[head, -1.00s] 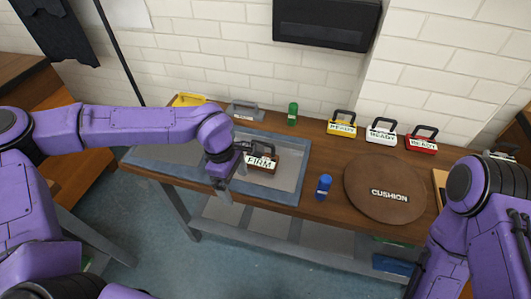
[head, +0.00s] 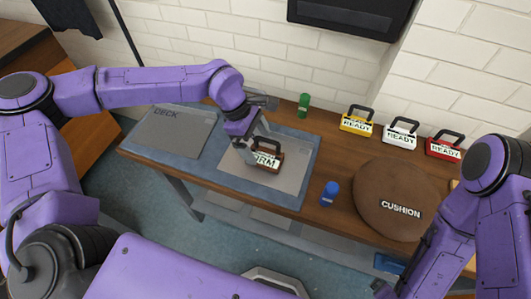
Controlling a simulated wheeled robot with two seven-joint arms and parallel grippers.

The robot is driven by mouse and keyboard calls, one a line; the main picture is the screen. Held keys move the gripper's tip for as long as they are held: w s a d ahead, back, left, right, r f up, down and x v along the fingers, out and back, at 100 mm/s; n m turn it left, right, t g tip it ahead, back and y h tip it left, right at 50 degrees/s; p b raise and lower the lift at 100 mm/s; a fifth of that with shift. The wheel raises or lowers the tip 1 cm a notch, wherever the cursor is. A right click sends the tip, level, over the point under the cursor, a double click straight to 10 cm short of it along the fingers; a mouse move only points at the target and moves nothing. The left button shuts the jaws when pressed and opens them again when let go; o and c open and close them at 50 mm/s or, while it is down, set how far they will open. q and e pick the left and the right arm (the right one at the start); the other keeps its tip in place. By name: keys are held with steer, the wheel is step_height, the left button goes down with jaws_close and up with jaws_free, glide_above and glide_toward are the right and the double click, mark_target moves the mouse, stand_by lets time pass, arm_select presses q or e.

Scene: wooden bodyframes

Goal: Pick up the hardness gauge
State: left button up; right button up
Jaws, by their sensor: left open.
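The hardness gauge appears to be the small brown block (head: 277,161) with a dark handle and a white label reading "FIRM", its first letters now partly covered. It stands on the light grey panel of the blue-grey mat. My left gripper (head: 250,152) is open, pointing down at the gauge's left side and overlapping it in the picture. I cannot tell whether the fingers touch it or straddle its handle. My right arm comes in at the right; its gripper is out of the frame.
A round brown cushion (head: 388,198) lies at the right of the wooden table. A blue cylinder (head: 329,194) and a green cylinder (head: 304,105) stand nearby. Yellow (head: 356,121), white (head: 400,133) and red (head: 444,145) "READY" blocks line the back. The "DECK" panel (head: 172,133) is bare.

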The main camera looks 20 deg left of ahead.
mark_target(264, 155)
arm_select(q)
steer(key=p+x, duration=0.1)
steer(key=x, duration=0.4)
steer(key=shift+a, duration=0.15)
steer(key=c, duration=1.3)
